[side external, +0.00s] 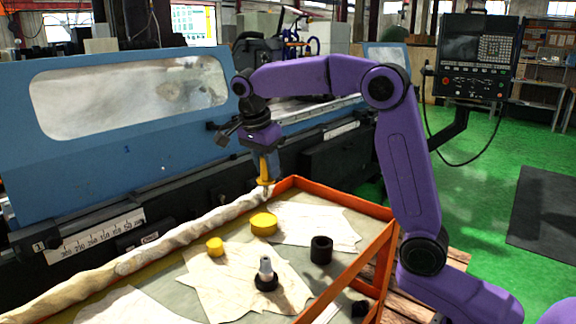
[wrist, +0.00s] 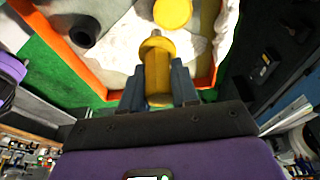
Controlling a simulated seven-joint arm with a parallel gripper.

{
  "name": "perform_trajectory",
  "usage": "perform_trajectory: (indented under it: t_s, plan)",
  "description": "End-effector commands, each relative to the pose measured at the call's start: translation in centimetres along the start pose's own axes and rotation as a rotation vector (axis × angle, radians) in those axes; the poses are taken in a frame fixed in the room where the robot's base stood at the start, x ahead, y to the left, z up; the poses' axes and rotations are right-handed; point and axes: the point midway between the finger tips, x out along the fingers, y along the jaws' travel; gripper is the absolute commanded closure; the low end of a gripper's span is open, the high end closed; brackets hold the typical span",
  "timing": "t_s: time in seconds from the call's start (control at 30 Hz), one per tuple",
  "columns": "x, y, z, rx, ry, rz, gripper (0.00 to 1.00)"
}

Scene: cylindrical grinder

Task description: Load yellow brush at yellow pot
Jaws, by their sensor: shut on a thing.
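My gripper (side external: 264,155) is shut on the yellow brush (side external: 265,172), which hangs upright with its wide flange downward. The wrist view shows the brush (wrist: 157,68) between my two fingers (wrist: 158,88), with a small greyish tip (wrist: 156,34) beyond the flange. A wide, low yellow pot (side external: 263,223) stands on paper in the tray, below the brush and apart from it. It shows as a yellow round (wrist: 173,12) at the top edge of the wrist view. Whether its top is open or lidded I cannot tell.
A smaller yellow cylinder (side external: 215,247) lies left of the pot. The orange tray rim (side external: 340,202) and a cloth-wrapped roll (side external: 180,238) border the work. The blue grinder (side external: 100,150) stands behind.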

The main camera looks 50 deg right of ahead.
Motion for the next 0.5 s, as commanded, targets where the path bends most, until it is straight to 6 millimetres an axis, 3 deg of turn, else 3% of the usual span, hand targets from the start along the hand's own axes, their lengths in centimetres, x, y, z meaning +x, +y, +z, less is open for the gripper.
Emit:
perform_trajectory:
  t_s: [0.2,0.5]
  plan:
    - [1.9,-2.7,-1.0,0.0,0.003,0.0,1.0]
    - [3.5,-3.0,-0.8,-0.002,0.004,0.002,1.0]
